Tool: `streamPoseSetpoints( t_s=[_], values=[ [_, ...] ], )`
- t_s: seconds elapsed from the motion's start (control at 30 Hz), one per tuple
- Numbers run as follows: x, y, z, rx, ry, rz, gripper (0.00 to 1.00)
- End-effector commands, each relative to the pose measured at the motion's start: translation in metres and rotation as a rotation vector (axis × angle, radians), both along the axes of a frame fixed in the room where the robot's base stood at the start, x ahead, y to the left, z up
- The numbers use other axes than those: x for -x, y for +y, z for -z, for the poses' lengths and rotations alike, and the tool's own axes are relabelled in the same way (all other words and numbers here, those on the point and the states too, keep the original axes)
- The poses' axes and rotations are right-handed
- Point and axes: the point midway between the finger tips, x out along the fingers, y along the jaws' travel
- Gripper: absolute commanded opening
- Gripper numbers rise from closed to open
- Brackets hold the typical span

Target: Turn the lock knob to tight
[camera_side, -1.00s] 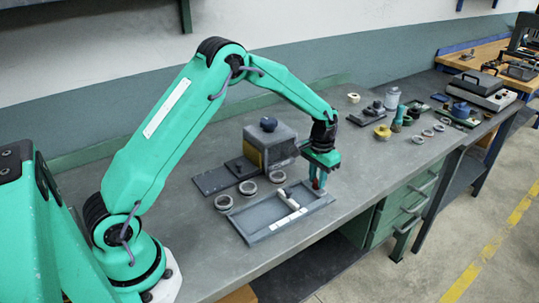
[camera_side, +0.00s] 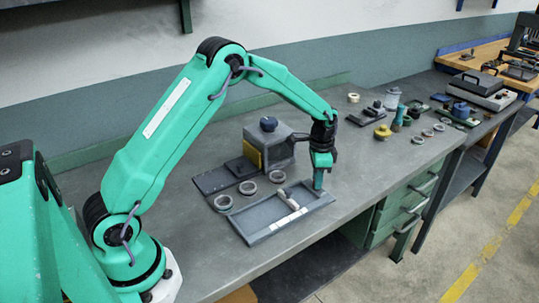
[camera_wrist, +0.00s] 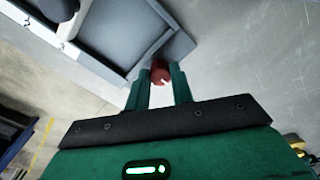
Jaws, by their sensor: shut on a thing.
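The red lock knob (camera_wrist: 160,73) shows in the wrist view at the corner of a grey tray-like fixture (camera_wrist: 105,35), with a small pale mark on it. My gripper (camera_wrist: 161,84) has its two green fingers on either side of the knob and is shut on it. In the side view my gripper (camera_side: 318,185) points down at the far right corner of the fixture (camera_side: 262,231). There the fingers hide the knob. I cannot read any tight or loose marking.
A pale slide bar (camera_side: 288,199) lies across the fixture. Several rings (camera_side: 223,202) lie beside it. A grey box-shaped grinder (camera_side: 273,139) with a dark blue knob stands behind. More tools and rings lie to the right. Bare bench lies just right of my gripper.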

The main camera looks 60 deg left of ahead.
Motion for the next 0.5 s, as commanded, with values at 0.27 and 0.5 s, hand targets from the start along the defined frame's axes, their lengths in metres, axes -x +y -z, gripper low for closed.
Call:
streamPoseSetpoints(
  t_s=[0.27,0.5],
  values=[
    [-0.0001,0.0000,-0.0018,0.000,0.000,0.003,0.00],
    [-0.0001,0.0000,-0.0015,0.000,0.000,0.002,0.45]
  ],
)
